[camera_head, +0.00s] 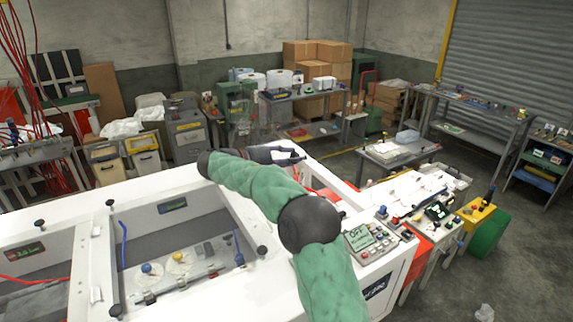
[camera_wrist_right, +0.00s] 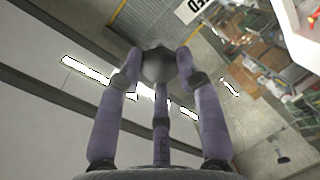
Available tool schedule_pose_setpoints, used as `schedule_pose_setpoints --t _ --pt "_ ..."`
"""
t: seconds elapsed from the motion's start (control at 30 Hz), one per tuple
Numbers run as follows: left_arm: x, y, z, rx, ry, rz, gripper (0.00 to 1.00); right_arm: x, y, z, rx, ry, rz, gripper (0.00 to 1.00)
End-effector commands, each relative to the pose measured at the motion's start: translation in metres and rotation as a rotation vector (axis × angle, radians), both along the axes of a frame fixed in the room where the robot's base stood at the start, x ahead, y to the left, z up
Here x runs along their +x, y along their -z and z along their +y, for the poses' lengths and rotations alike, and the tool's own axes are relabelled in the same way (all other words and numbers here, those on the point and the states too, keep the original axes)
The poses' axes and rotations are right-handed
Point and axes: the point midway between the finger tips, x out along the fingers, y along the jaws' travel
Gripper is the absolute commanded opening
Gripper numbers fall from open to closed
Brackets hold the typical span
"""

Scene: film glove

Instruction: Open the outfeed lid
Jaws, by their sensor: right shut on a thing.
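My right gripper (camera_head: 288,155) is at the far side of the white machine (camera_head: 165,200), at the end of my green-sleeved arm, pointing right. In the right wrist view its purple fingers (camera_wrist_right: 160,65) are shut around a dark rounded knob (camera_wrist_right: 158,64). In the head view the knob cannot be told apart from the gripper. The outfeed lid cannot be made out clearly, and my arm covers part of the machine's top there. A recess with a white rim (camera_head: 338,182) shows beyond the arm. My left gripper is not in view.
Framed bays with black knobs (camera_head: 110,203) lie on the machine's left. A control panel (camera_head: 368,240) is close to my arm's right side. A cluttered bench (camera_head: 425,190) stands to the right, with open floor (camera_head: 540,235) beyond.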

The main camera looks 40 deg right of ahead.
Motion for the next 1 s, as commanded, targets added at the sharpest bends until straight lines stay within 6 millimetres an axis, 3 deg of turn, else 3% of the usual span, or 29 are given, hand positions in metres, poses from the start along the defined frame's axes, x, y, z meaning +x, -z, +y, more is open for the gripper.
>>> schedule_pose_setpoints --t 0.53,0.57,0.63,1.0 --pt "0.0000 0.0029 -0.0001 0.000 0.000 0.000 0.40 -0.0005 0.0042 0.0008 -0.018 0.003 0.014 0.00" --pt "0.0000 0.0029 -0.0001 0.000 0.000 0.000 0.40 -0.0005 0.0042 0.0008 -0.018 0.003 0.014 0.41" --pt "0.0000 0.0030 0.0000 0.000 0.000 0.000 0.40 -0.0005 0.0042 0.0008 -0.018 0.003 0.014 0.59" --pt "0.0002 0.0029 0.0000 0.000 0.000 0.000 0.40 0.0006 0.0013 0.0023 -0.020 0.000 0.009 0.59"
